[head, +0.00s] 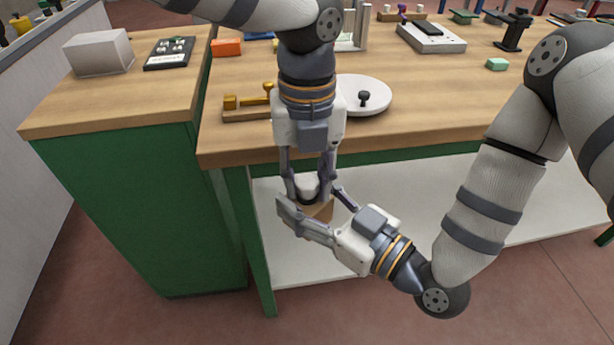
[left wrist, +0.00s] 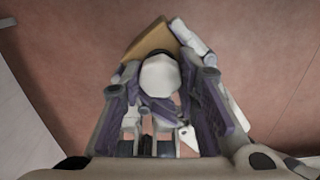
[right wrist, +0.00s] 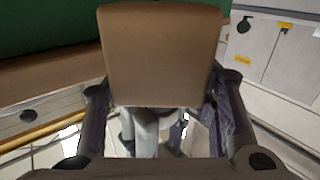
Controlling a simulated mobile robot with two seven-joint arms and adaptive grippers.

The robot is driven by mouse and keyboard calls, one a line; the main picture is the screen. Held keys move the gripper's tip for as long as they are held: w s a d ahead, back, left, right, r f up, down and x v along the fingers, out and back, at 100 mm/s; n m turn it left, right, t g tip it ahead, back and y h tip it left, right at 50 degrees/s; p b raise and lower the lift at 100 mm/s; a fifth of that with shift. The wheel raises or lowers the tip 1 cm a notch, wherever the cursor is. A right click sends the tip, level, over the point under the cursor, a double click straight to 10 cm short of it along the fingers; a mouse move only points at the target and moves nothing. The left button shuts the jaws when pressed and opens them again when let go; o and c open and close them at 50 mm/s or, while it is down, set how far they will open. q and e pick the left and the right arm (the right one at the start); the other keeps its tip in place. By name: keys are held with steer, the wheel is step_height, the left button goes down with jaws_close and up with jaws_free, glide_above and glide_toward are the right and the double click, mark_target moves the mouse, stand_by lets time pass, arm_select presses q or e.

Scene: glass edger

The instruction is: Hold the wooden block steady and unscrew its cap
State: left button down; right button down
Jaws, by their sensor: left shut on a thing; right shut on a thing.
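The wooden block (head: 321,211) is held in the air in front of the bench's front edge, mostly hidden by my grippers in the head view. My right gripper (head: 318,213) is shut on the block from the lower right; the block's brown face (right wrist: 160,55) fills the middle of the right wrist view. My left gripper (head: 308,182) points down from above and is shut on the pale cap. In the left wrist view the many-sided white cap (left wrist: 160,75) sits between its fingers, with a corner of the block (left wrist: 150,42) beyond. Whether thread shows cannot be told.
The wooden-topped green bench (head: 450,110) stands behind the grippers, its white lower shelf (head: 420,225) below. A round white disc with a black knob (head: 375,85) and a brass-fitted wooden piece (head: 245,113) lie near its edge. A green cabinet (head: 130,210) is at left.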

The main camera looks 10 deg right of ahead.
arm_select(q)
steer(key=shift+n, duration=0.7)
steer(key=c, duration=1.2)
jaws_free()
